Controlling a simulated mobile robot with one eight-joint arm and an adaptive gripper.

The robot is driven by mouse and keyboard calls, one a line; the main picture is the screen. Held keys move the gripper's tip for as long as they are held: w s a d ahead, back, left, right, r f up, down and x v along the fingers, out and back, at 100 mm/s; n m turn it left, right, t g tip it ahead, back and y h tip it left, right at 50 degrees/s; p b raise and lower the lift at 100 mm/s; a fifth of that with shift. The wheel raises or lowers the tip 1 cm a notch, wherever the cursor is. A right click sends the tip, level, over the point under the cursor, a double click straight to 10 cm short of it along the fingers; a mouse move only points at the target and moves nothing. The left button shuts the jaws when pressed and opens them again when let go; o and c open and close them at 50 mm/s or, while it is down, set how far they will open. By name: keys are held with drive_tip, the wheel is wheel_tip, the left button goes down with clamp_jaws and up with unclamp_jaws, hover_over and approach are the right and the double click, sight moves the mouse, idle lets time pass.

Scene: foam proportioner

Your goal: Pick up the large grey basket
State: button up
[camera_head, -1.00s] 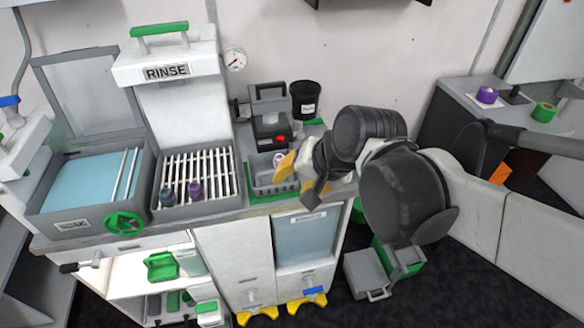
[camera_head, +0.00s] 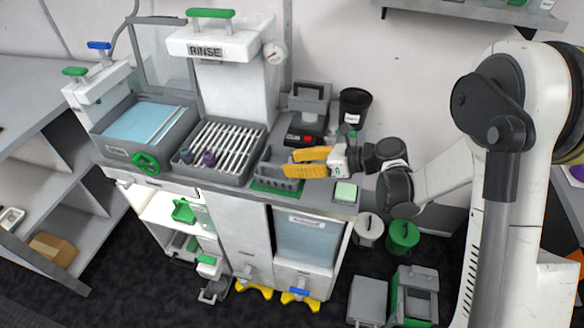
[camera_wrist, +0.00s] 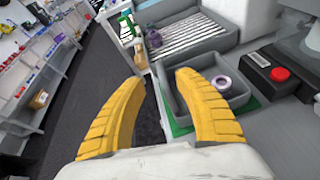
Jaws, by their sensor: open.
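The grey basket (camera_head: 268,174) sits on a green mat (camera_head: 277,188) on the counter, right of the rinse rack. A purple-white ring (camera_wrist: 221,84) lies inside the basket (camera_wrist: 205,70). My gripper (camera_head: 289,163) has yellow fingers and is open and empty. In the head view its fingers reach leftward over the basket and hide part of its right side. In the wrist view the fingertips (camera_wrist: 160,78) straddle the basket's near-left rim in the picture; I cannot tell whether they touch it.
The slatted rack (camera_head: 222,148) with dark and purple bottles stands left of the basket. A device with a red button (camera_head: 308,139) and a black cup (camera_head: 353,105) stand behind. A pale green block (camera_head: 345,191) lies at the right counter edge. Bins (camera_head: 403,238) stand on the floor.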

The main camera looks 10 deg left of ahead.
sight(265, 165)
drive_tip(key=b+x, duration=0.3)
drive_tip(key=x, duration=0.7)
drive_tip(key=shift+a, duration=0.3)
drive_tip(key=shift+d, duration=0.1)
clamp_jaws()
